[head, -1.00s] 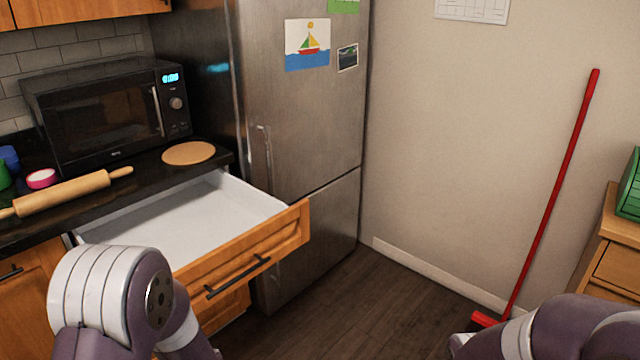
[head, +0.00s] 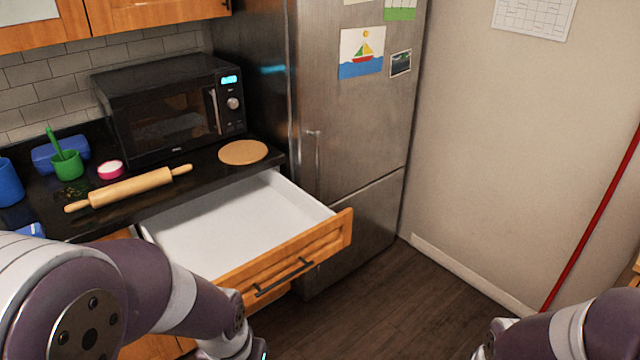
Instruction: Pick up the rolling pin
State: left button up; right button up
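The wooden rolling pin (head: 131,188) lies on the dark countertop at the left, in front of the microwave. It lies slantwise, with its right handle farther back, and nothing touches it. My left arm comes in at the lower left, below the counter, and my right arm shows at the lower right. Both arms are apart from the rolling pin. The fingers of both grippers are outside the picture.
An open, empty drawer (head: 235,225) juts out under the counter (head: 100,218). A microwave (head: 170,105), a round board (head: 243,152), a pink bowl (head: 110,170), a green cup (head: 67,166) and a blue cup (head: 9,182) stand on the counter. A fridge (head: 345,130) is to the right.

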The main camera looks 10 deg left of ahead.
aim_at(109, 195)
jog(key=u, duration=1.4)
jog(key=z, duration=0.8)
jog(key=i+j+z, duration=0.15)
jog(key=j+z, duration=0.25)
jog(key=i+j+z, duration=0.1)
jog(key=j+z, duration=1.1)
jog(key=i+l, duration=0.05)
jog(key=l, duration=0.05)
